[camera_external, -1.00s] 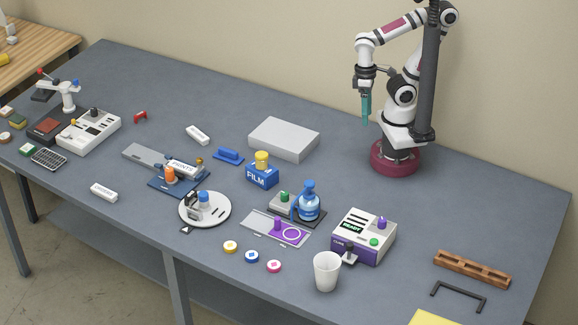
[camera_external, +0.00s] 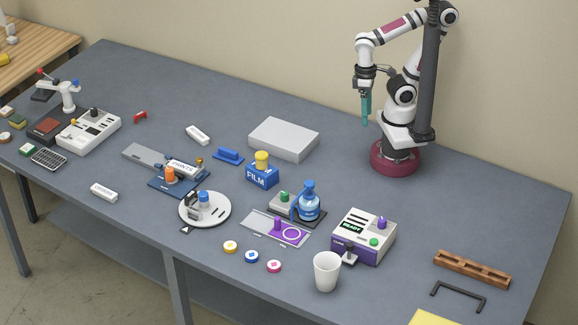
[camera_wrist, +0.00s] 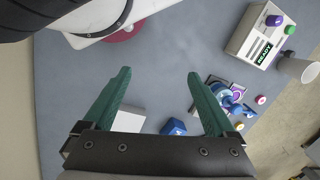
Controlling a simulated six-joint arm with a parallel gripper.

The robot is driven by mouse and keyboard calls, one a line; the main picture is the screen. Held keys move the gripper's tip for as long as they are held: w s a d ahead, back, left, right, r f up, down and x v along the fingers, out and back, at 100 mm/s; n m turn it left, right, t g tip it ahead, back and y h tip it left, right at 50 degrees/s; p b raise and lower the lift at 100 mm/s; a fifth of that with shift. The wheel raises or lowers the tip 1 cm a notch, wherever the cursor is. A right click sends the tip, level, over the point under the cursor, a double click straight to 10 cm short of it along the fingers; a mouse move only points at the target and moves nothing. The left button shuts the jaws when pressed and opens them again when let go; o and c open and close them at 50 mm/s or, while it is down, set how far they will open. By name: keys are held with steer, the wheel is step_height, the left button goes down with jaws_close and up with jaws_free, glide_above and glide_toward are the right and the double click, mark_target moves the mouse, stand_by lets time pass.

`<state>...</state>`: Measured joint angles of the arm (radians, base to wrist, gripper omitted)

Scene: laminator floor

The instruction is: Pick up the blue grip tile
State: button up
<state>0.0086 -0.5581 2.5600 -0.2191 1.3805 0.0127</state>
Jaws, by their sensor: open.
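The blue grip tile (camera_external: 228,156), a flat blue piece with a raised ridge on top, lies on the table left of the grey box in the external view. I cannot make it out in the wrist view. My gripper (camera_external: 366,122) hangs high above the table at the back right, fingers down, well to the right of the tile. In the wrist view my gripper (camera_wrist: 159,74) has its two teal fingers spread apart, with nothing between them.
The grey box (camera_external: 284,139) stands between the tile and my arm. The blue FILM box (camera_external: 262,177) with a yellow knob is to the tile's right. A white bar (camera_external: 197,135) lies to its upper left. A blue fixture (camera_external: 178,182) sits at its lower left.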

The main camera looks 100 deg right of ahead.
steer(key=w+d+f+t, duration=0.1)
steer(key=w+f+t, duration=0.15)
steer(key=w, duration=0.75)
steer(key=w+d+f+t, duration=0.1)
steer(key=w+t, duration=0.2)
steer(key=w, duration=0.8)
steer(key=m+t+h, duration=0.1)
steer(key=t+h, duration=0.4)
steer(key=h, duration=0.3)
glide_above(230, 150)
steer(key=s+a, duration=0.3)
steer(key=s, duration=0.1)
step_height(230, 150, down, 9)
steer(key=shift+h, duration=0.3)
steer(key=f, duration=0.5)
steer(key=d+f, duration=0.1)
steer(key=f, duration=0.1)
steer(key=shift+w+f, duration=0.15)
steer(key=shift+f, duration=0.1)
steer(key=x, duration=0.4)
steer(key=shift+w+d+f, duration=0.1)
steer(key=shift+w+d, duration=0.1)
steer(key=shift+w, duration=0.1)
jaws_close()
